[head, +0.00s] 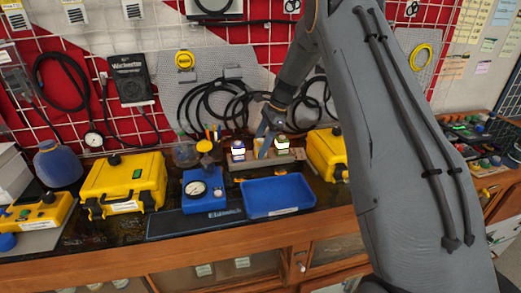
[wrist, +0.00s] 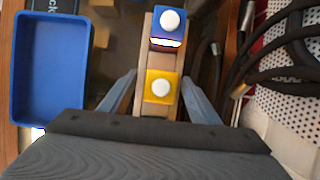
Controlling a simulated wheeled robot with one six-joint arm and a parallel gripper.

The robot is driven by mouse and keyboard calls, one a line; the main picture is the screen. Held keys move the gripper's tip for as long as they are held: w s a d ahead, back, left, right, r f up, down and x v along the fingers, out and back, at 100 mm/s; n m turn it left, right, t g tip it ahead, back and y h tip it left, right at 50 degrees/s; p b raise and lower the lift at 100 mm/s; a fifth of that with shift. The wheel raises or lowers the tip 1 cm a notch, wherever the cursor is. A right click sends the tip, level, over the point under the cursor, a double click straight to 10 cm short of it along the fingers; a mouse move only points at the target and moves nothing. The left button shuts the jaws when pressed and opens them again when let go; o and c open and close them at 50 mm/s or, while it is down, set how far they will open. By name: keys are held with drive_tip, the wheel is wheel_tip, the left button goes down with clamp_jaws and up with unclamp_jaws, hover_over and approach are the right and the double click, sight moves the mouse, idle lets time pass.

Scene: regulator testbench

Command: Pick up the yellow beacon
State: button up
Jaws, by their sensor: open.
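The yellow beacon (wrist: 161,88), a yellow square with a white round top, sits on a narrow brownish rail (wrist: 141,70) in the wrist view. My gripper (wrist: 159,80) is open, with one blue-grey finger on each side of the beacon and gaps between. In the head view, my gripper (head: 264,138) points down at the rail (head: 247,167) on the bench, between two lit beacons. The yellow beacon is largely hidden by the fingers there. A blue beacon (wrist: 170,20) with a white top stands further along the rail in the wrist view.
A blue tray (head: 277,196) lies in front of the rail. A blue gauge box (head: 205,190) is to its left, and a yellow case (head: 325,150) to its right. Black cables (head: 215,105) hang on the wall grid behind. A larger yellow case (head: 122,185) stands further left.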

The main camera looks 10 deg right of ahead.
drive_tip(key=shift+c, duration=0.4)
drive_tip(key=c, duration=1.1)
